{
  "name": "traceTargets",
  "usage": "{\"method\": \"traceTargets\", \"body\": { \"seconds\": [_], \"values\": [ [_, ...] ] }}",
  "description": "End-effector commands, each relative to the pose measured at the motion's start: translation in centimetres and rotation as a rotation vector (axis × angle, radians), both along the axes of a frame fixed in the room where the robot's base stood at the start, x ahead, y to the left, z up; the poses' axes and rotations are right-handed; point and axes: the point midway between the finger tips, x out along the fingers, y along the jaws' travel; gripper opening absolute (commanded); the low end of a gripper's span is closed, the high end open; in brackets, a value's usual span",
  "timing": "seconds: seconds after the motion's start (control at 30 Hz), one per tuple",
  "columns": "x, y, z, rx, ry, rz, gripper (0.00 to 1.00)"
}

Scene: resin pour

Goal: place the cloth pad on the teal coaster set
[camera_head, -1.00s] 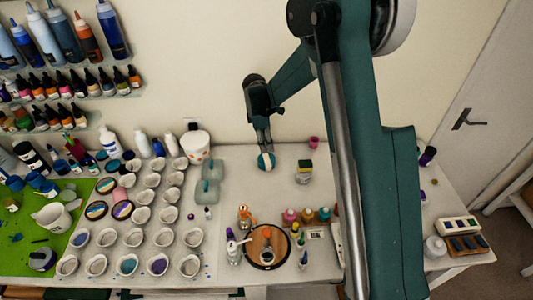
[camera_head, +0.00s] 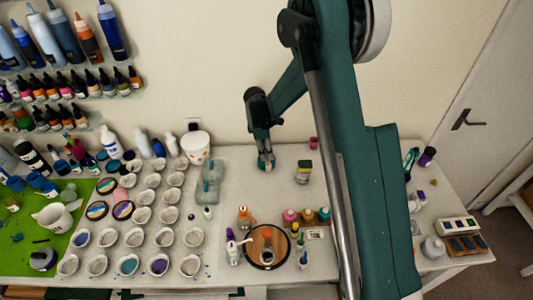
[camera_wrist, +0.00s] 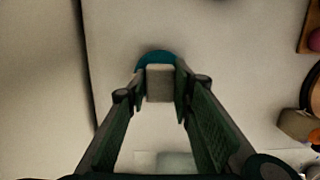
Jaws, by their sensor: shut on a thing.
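The cloth pad (camera_wrist: 160,84) is a pale, squarish piece held between the two fingers of my gripper (camera_wrist: 161,88) in the wrist view. The teal coaster set (camera_wrist: 154,56) is round and shows just beyond the pad, with most of it hidden by the pad and fingers. In the head view my gripper (camera_head: 265,158) points down at the coaster spot on the table near the back wall, and little of the teal shows around the fingers. I cannot tell whether the pad touches the coasters.
A green-and-yellow topped block (camera_head: 303,172) stands right of my gripper, with a pink cup (camera_head: 313,143) behind it. A round wooden board (camera_head: 267,247) with bottles is in front.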

Motion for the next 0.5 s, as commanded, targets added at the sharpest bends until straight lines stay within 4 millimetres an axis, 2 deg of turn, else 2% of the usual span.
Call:
{"method": "traceTargets", "body": {
  "seconds": [0.5],
  "values": [
    [-0.01, -0.01, -0.85, 0.0, 0.0, 0.0, 0.14]
  ]
}}
